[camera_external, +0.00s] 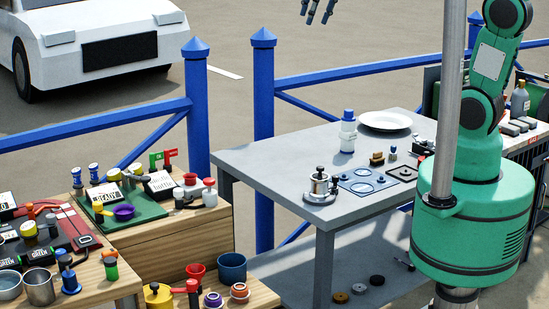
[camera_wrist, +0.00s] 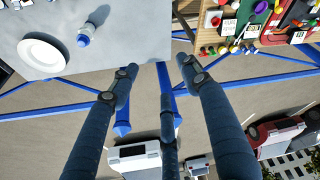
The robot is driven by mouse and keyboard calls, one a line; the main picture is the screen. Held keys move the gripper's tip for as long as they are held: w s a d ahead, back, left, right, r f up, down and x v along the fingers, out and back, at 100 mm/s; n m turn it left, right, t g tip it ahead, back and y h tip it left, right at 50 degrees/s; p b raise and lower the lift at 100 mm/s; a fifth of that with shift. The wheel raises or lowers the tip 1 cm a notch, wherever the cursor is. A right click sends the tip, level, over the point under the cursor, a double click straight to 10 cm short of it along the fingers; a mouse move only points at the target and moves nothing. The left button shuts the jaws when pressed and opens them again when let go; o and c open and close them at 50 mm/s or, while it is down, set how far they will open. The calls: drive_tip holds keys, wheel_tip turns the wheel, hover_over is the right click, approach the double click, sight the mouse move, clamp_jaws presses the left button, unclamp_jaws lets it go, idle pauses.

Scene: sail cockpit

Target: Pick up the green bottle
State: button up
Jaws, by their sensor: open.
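My gripper (camera_external: 317,13) hangs in the air at the top edge of the external view, well above the tables, and only its fingers show. In the wrist view its dark fingers (camera_wrist: 160,78) are spread open with nothing between them. A small upright green container with an orange-red top (camera_external: 110,266) stands at the right front of the wooden table. A grey-olive bottle with a yellowish cap (camera_external: 520,101) stands on the counter at the far right. I cannot tell for sure which is the green bottle. My gripper is far from both.
A grey table (camera_external: 270,157) holds a white plate (camera_external: 385,121), a white-and-blue bottle (camera_external: 347,132) and a metal pot (camera_external: 320,186). The wooden table (camera_external: 190,229) is crowded with small items. Blue railings (camera_external: 196,105) run behind. A metal pole (camera_external: 447,100) stands at right.

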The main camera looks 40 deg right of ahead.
drive_tip(key=w+a+f+n+g+p, duration=0.1)
drive_tip(key=w+a+n, duration=0.25)
drive_tip(key=a, duration=0.55)
drive_tip(key=w+a+f+n, duration=0.15)
drive_tip(key=w+a, duration=0.25)
drive_tip(key=a, duration=0.5)
drive_tip(key=a+f+n+g+p, duration=0.1)
drive_tip(key=a+f+n, duration=0.15)
drive_tip(key=a, duration=0.75)
drive_tip(key=a+f+n+p, duration=0.15)
drive_tip(key=a+f, duration=0.25)
drive_tip(key=a, duration=0.7)
drive_tip(key=n+g+h+p, duration=0.1)
drive_tip(key=n+g, duration=0.1)
drive_tip(key=n, duration=0.8)
hover_over(110, 259)
wheel_tip(110, 259, down, 26)
drive_tip(key=shift+f, duration=0.15)
drive_tip(key=shift+f, duration=4.25)
drive_tip(key=shift+f, duration=0.15)
